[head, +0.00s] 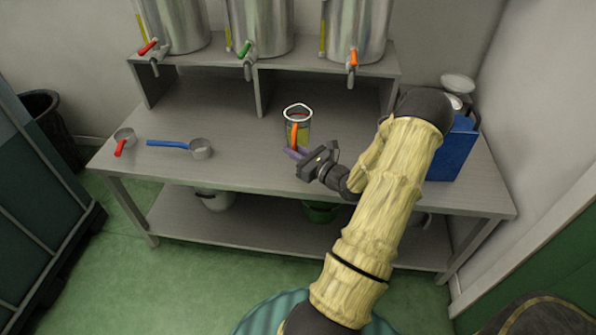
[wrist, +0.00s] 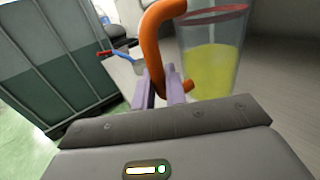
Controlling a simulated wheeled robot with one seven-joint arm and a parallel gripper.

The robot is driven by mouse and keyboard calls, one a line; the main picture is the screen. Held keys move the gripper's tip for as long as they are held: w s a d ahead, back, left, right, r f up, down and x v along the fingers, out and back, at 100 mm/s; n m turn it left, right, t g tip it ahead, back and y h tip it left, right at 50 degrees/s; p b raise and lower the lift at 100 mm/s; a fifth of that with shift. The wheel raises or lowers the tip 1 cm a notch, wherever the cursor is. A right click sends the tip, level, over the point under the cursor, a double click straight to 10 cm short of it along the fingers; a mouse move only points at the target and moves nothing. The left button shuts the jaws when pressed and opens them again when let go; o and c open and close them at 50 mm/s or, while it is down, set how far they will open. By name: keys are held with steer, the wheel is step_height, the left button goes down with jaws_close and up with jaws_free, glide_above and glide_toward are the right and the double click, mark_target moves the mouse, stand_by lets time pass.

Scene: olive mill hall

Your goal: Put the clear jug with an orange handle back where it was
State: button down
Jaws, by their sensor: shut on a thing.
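The clear jug (head: 305,128) with an orange handle holds yellow liquid. It is upright at the middle of the metal table, in front of the raised shelf; I cannot tell whether its base touches the tabletop. My gripper (head: 294,152) is shut on the jug's orange handle. In the wrist view the jug (wrist: 212,65) stands to the right, and its orange handle (wrist: 151,45) runs down between the lilac fingers of my gripper (wrist: 160,88). The jug's base is partly hidden in both views.
Steel tanks with red, green (head: 262,28) and orange taps stand on the raised shelf (head: 310,75). A blue container (head: 455,150) stands at right. Tabletop between ladle and jug is clear.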

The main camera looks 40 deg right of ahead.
steer(key=shift+f+b, duration=0.65)
steer(key=shift+f, duration=2.45)
steer(key=shift+f+b, duration=0.4)
steer(key=shift+f, duration=1.45)
steer(key=shift+f, duration=0.15)
steer(key=c, duration=1.4)
jaws_free()
steer(key=shift+c, duration=0.2)
steer(key=shift+s, duration=0.1)
steer(key=s, duration=0.4)
steer(key=s+d, duration=0.1)
steer(key=s, duration=0.2)
steer(key=s+p, duration=0.1)
steer(key=s, duration=0.3)
steer(key=shift+s+d, duration=0.15)
steer(key=shift+s, duration=0.2)
